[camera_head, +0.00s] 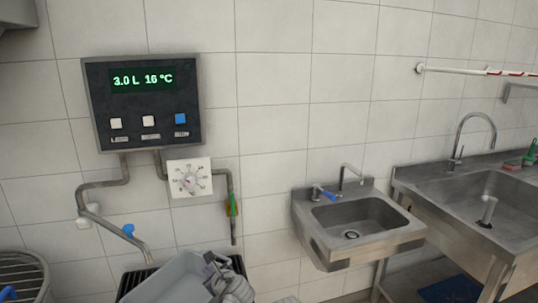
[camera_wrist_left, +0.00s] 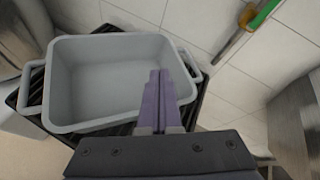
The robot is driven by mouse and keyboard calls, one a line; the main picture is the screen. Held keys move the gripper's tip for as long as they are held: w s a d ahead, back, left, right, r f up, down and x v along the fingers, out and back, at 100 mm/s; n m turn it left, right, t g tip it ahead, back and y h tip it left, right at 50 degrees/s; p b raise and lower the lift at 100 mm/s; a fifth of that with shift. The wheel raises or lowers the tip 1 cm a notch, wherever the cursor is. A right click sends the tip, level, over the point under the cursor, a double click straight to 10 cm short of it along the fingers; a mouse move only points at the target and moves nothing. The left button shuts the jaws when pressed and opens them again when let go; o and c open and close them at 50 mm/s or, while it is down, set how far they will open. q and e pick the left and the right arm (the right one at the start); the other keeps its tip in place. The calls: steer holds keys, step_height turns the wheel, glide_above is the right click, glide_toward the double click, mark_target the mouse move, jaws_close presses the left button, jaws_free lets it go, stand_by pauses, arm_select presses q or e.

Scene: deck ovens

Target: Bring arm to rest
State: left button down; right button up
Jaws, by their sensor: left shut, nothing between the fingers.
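My left gripper (camera_head: 212,262) shows at the bottom of the head view, over the right side of a grey tub (camera_head: 168,278). In the left wrist view its two purple fingers (camera_wrist_left: 160,85) are together with nothing between them. The tub (camera_wrist_left: 105,75) looks empty and sits on a black slatted stand (camera_wrist_left: 125,20). My right gripper is not in view.
A control panel (camera_head: 143,133) reading 3.0 L 16 °C hangs on the tiled wall, above a dial (camera_head: 189,178) and a pipe tap with a blue handle (camera_head: 128,231). A small hand basin (camera_head: 360,217) and a larger sink (camera_head: 490,200) stand at the right.

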arm_select(q)
steer(key=s+d+f+n+g+h, duration=0.1)
steer(key=s+f+n+g+h, duration=0.4)
steer(key=s+n, duration=0.5)
steer(key=s+f+n+g+h, duration=0.2)
steer(key=s+f+n+g, duration=0.4)
steer(key=n, duration=0.9)
steer(key=s+d+r+m+p, duration=0.3)
steer(key=s+d+r+p, duration=0.3)
steer(key=d+r+p, duration=0.4)
steer(key=shift+s+d+r+m+y+p, duration=0.2)
steer(key=shift+d+m+y+p, duration=0.2)
steer(key=shift+d+p, duration=0.3)
